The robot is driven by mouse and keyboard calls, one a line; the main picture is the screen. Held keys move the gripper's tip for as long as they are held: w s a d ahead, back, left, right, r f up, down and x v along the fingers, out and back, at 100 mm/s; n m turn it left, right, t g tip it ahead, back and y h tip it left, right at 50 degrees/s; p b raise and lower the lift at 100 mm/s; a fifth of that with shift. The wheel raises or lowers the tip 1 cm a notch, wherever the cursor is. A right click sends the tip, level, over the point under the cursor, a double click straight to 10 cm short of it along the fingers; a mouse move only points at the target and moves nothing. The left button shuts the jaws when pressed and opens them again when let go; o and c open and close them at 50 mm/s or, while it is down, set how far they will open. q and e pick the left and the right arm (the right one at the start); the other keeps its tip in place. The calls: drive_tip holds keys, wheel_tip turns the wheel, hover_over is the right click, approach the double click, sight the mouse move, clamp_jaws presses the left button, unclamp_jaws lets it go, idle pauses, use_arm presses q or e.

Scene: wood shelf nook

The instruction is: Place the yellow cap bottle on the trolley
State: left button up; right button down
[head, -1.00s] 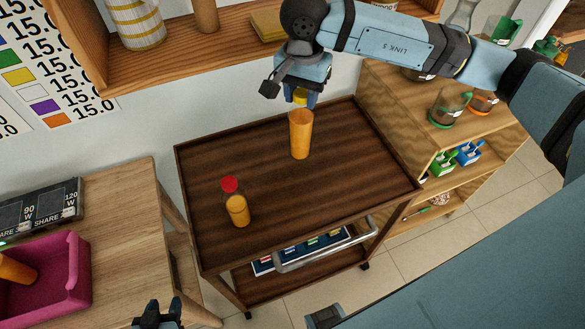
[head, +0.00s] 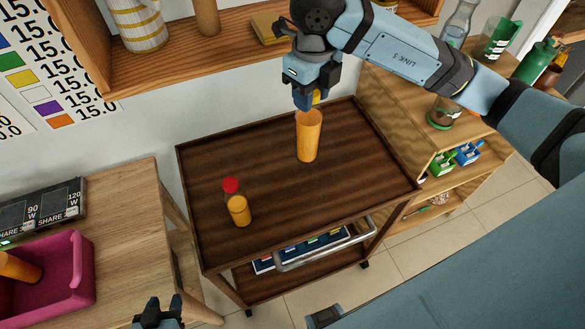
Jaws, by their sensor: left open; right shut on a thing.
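The yellow cap bottle (head: 309,138), with orange contents, is upright over the back half of the trolley's dark wooden top (head: 275,190). My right gripper (head: 313,102) comes from above and is shut on the bottle near its yellow cap, which the fingers partly hide. I cannot tell whether the bottle's base touches the trolley top. A similar bottle with a red cap (head: 237,208) stands at the trolley's front left. My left gripper (head: 160,314) is open and empty at the bottom edge of the view, by the left table.
The trolley top has a raised rim and is clear between the bottles and to the right. A wall shelf (head: 190,62) is behind it. A wooden shelf unit (head: 400,120) stands right. A pink bin (head: 75,275) sits on the left table (head: 125,225).

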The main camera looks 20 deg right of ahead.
sight(308, 159)
drive_tip(key=m, duration=0.2)
drive_tip(key=shift+s+r+m, duration=0.2)
drive_tip(key=shift+m, duration=0.1)
drive_tip(key=shift+f, duration=0.3)
wheel_tip(308, 159, down, 14)
drive_tip(key=shift+d+f+p, duration=0.1)
drive_tip(key=shift+p, duration=0.25)
wheel_tip(308, 159, down, 5)
drive_tip(key=shift+f+p, duration=0.1)
drive_tip(key=shift+p, duration=0.2)
drive_tip(key=shift+f, duration=0.15)
drive_tip(key=c, duration=0.7)
unclamp_jaws()
